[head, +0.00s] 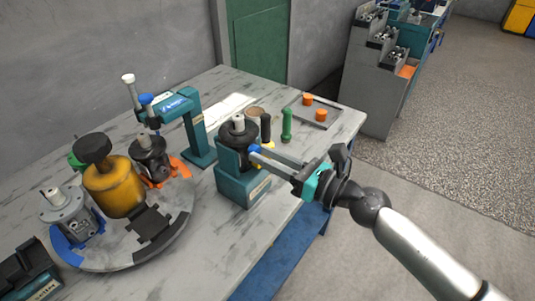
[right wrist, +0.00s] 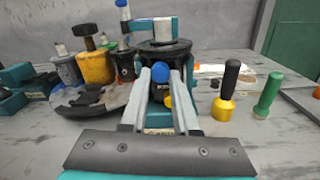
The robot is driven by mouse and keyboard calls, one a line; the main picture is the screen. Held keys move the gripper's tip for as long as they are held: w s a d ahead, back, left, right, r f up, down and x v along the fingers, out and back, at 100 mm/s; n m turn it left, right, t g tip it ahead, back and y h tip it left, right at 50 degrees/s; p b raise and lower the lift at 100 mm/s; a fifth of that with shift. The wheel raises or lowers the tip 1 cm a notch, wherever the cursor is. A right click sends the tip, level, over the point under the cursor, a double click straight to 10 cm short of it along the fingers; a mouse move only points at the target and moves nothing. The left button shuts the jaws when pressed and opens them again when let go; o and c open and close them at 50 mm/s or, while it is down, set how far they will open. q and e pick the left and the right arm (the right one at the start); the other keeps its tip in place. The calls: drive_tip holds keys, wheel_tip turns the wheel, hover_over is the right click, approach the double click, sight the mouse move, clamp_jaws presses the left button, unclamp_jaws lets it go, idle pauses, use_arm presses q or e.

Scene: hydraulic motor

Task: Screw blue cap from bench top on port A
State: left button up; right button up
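The blue cap (head: 254,149) is between the fingertips of my right gripper (head: 258,154), against the near side of the dark motor (head: 239,133) on the teal fixture (head: 241,184). In the right wrist view the blue cap (right wrist: 160,72) sits between both fingers, which appear to touch it. The dark motor body (right wrist: 164,52) is right behind it. The port itself is hidden behind the cap, so I cannot tell whether the threads are engaged. My left gripper is not in view.
A teal press (head: 191,122) stands behind the fixture. A round turntable (head: 112,255) with several motor parts is at the left. A black-and-yellow screwdriver (right wrist: 226,92) and a green handle (head: 286,125) stand at the right. A tray (head: 302,122) holds orange caps.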

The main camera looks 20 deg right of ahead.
drive_tip(key=shift+o, duration=0.8)
drive_tip(key=shift+r, duration=0.1)
drive_tip(key=n+b, duration=0.4)
drive_tip(key=n, duration=0.6)
drive_tip(key=shift+b, duration=0.3)
